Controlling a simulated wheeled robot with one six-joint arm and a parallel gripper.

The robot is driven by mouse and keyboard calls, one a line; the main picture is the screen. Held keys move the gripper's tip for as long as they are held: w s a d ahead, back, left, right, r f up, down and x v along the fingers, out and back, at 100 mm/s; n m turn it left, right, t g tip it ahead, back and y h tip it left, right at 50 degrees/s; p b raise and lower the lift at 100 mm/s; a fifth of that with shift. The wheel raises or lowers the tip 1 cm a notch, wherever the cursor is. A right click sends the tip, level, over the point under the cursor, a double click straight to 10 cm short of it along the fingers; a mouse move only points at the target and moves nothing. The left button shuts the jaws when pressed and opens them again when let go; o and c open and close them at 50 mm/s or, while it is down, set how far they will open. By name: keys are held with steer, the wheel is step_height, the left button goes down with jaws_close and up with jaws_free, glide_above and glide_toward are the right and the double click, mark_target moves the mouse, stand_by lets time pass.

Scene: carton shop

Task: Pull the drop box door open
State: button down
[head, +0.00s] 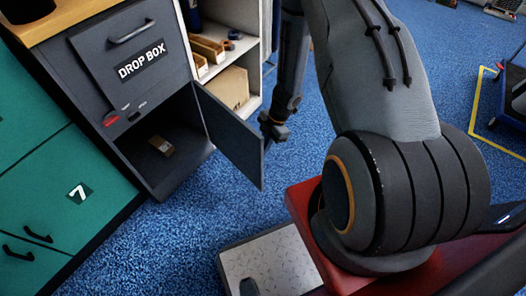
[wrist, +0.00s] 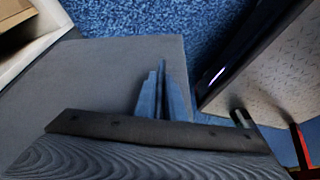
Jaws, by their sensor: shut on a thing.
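The drop box (head: 150,60) is a dark grey cabinet labelled "DROP BOX" at the left of the head view. Its lower door (head: 232,140) stands swung wide open to the right, showing the compartment with a small brown box (head: 161,146) on its floor. My gripper (head: 270,132) is at the door's free edge, on its right side. In the wrist view the fingers (wrist: 162,92) are closed against the grey door panel (wrist: 100,85). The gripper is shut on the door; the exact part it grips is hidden.
A white shelf (head: 238,62) with cartons stands right behind the drop box. Teal drawers (head: 85,190) with a "7" label are at the left. A patterned light plate (head: 270,268) lies low in front. Blue carpet is free between door and plate.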

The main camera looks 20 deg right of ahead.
steer(key=shift+w+d, duration=0.15)
steer(key=shift+d, duration=0.25)
steer(key=c, duration=1.8)
jaws_free()
steer(key=shift+c, duration=0.2)
steer(key=p+v, duration=0.1)
steer(key=v, duration=0.6)
steer(key=shift+r, duration=0.4)
steer(key=shift+d, duration=0.15)
